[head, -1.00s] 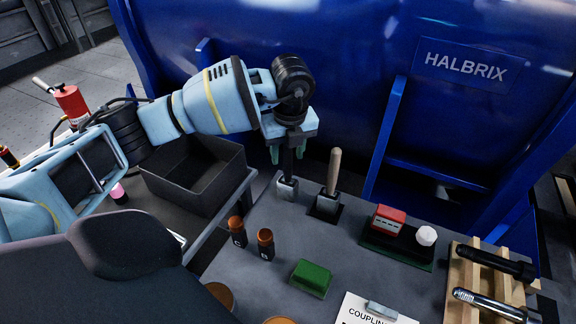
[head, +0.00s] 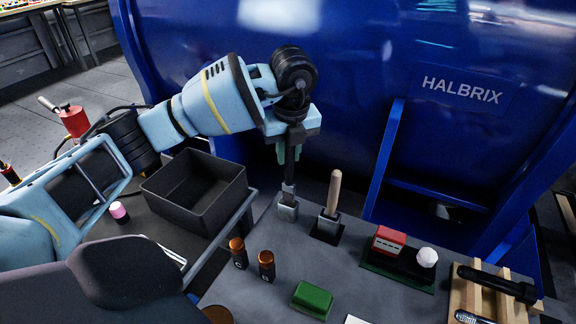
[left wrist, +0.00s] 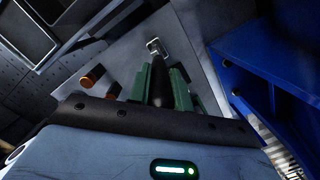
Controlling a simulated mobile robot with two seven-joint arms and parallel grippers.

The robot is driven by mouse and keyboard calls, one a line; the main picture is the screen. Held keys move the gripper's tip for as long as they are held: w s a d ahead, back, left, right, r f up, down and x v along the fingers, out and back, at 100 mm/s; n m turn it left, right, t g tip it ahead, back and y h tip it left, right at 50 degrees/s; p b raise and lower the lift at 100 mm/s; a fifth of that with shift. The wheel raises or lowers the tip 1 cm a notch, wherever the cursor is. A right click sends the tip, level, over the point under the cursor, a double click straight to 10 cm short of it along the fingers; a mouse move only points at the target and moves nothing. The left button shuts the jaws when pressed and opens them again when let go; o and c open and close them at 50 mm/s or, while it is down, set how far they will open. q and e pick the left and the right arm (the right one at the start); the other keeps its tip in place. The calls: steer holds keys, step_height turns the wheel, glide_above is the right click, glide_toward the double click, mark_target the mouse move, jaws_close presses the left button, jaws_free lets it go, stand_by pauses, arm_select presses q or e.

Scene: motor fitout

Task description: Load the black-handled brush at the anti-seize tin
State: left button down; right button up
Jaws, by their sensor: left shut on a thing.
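My left gripper (head: 289,153) is shut on the upright black-handled brush (head: 289,174), with its green fingers around the handle. The brush's lower end is at a grey metal holder (head: 288,211); I cannot tell whether it is fully clear of it. In the left wrist view, the black handle (left wrist: 158,86) lies between the green fingers (left wrist: 160,88), pointing toward the holder (left wrist: 157,48). A round brown-topped thing (head: 218,315) is cut off at the bottom edge; I cannot tell whether it is the anti-seize tin. My right gripper is not in view.
A wooden-handled brush (head: 333,192) stands in a holder close on the right. Two amber-capped bottles (head: 266,264), a green block (head: 312,299) and a red box (head: 389,240) are on the grey bench. A black bin (head: 190,207) is left; a blue HALBRIX housing (head: 460,90) rises behind.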

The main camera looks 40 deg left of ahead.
arm_select(q)
steer(key=shift+r, duration=1.95)
steer(key=shift+s+d+r+m, duration=0.15)
steer(key=shift+d+m, duration=0.3)
steer(key=shift+m, duration=0.55)
steer(key=s+d+n+g, duration=0.1)
steer(key=s+d+n, duration=0.5)
steer(key=n, duration=0.7)
steer(key=s+d+n+g+h, duration=0.1)
steer(key=s+d+n, duration=0.6)
steer(key=s+n, duration=0.4)
steer(key=shift+n, duration=1.1)
steer(key=shift+a, duration=0.15)
